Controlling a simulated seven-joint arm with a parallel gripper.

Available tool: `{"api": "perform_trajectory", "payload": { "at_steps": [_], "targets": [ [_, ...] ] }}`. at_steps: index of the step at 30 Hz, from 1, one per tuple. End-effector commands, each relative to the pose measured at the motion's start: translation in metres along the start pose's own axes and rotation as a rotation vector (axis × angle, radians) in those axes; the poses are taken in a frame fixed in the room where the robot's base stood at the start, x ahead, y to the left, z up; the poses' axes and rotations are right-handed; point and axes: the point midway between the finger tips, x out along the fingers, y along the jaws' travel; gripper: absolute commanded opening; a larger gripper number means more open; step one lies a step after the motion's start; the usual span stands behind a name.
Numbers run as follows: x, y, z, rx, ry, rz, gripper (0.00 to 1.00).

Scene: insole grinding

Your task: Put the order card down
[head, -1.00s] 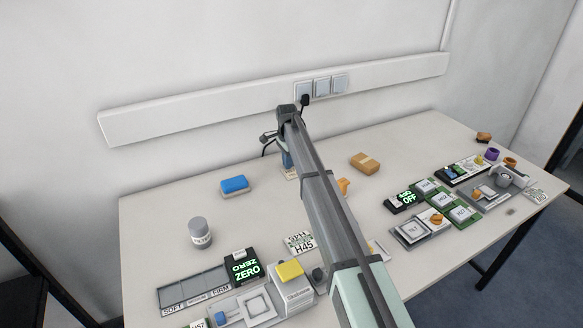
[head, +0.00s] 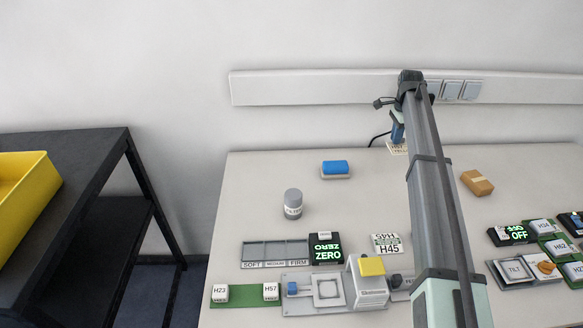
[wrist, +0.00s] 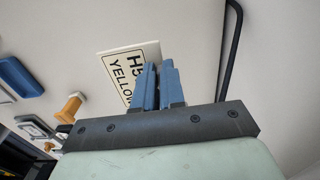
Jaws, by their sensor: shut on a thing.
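The order card (wrist: 120,72) is white with a black border and black lettering that starts "H5" and "YELLOW". In the wrist view my gripper (wrist: 158,68) is shut on the card's edge, and the blue fingers hide part of it. In the head view the card (head: 396,149) shows at the lower end of my gripper (head: 397,137), near the back of the table. I cannot tell whether the card touches the tabletop. Another card (head: 387,243), marked H45, lies flat nearer the front.
A SOFT/MEDIUM/FIRM tray (head: 275,252), a ZERO display (head: 326,250) and a device with a yellow top (head: 371,266) line the front. The back left tabletop is clear.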

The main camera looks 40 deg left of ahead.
Motion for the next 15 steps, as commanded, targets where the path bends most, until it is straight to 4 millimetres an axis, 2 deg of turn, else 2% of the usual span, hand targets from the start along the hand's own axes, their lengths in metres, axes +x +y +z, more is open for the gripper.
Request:
{"api": "perform_trajectory", "payload": {
  "at_steps": [5, 15],
  "targets": [
    [0.000, -0.012, 0.052, -0.055, 0.000, 0.000, 0.00],
    [-0.001, -0.029, 0.200, -0.210, 0.000, -0.001, 0.00]
  ]
}}
